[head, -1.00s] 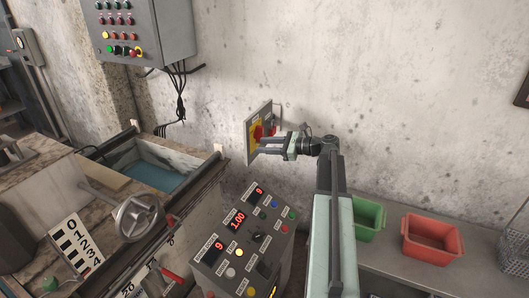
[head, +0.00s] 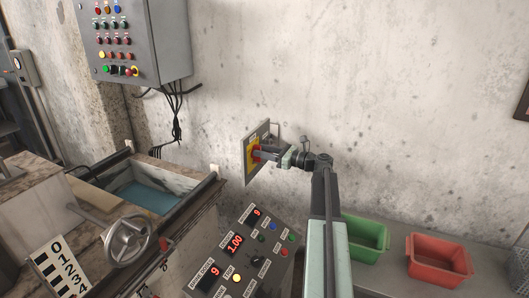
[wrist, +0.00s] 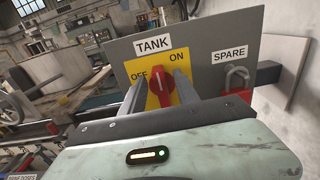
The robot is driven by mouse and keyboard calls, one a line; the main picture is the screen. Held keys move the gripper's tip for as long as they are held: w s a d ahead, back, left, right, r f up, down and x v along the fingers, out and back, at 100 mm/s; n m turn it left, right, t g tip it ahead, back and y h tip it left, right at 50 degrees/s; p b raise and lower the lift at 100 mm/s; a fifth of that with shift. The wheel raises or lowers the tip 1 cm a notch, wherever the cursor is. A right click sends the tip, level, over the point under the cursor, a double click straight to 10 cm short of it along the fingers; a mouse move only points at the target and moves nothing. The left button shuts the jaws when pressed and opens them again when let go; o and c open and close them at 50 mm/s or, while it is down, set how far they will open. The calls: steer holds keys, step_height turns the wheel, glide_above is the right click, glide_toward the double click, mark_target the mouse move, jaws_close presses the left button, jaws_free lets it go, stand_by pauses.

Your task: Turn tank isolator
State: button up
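The tank isolator is a red rotary knob (wrist: 161,90) on a yellow plate under a "TANK" label, with "OFF" at left and "ON" at upper right. The knob's handle stands nearly upright in the wrist view, tilted slightly left. In the head view the grey isolator panel (head: 248,172) is on the wall, seen edge-on, with the red knob mostly hidden. My gripper (wrist: 160,79) has one finger on each side of the knob, with narrow gaps showing. It also shows at the panel in the head view (head: 260,153).
A padlock with a red body (wrist: 236,92) hangs right of the knob under "SPARE". Left are a control cabinet (head: 165,45), a water tank (head: 145,195) and a handwheel (head: 128,240). A console (head: 240,245) stands below; green (head: 365,238) and red bins (head: 440,262) are at right.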

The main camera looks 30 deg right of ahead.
jaws_close()
steer(key=shift+s+d, duration=0.1)
steer(key=shift+d, duration=0.05)
steer(key=n, duration=0.3)
steer(key=shift+s+a+f+n, duration=0.1)
steer(key=shift+a+n, duration=0.2)
steer(key=shift+a, duration=0.1)
steer(key=shift+s+a+f+n+b, duration=0.1)
steer(key=shift+a+f+n+b, duration=0.15)
steer(key=shift+n, duration=2.1)
steer(key=shift+s+a+f+n+b, duration=0.1)
steer(key=shift+f+n+b, duration=0.25)
steer(key=shift+n, duration=2.05)
steer(key=shift+s+a+f+n+b, duration=0.1)
steer(key=shift+a+f+n+b, duration=0.15)
steer(key=shift+n, duration=2.1)
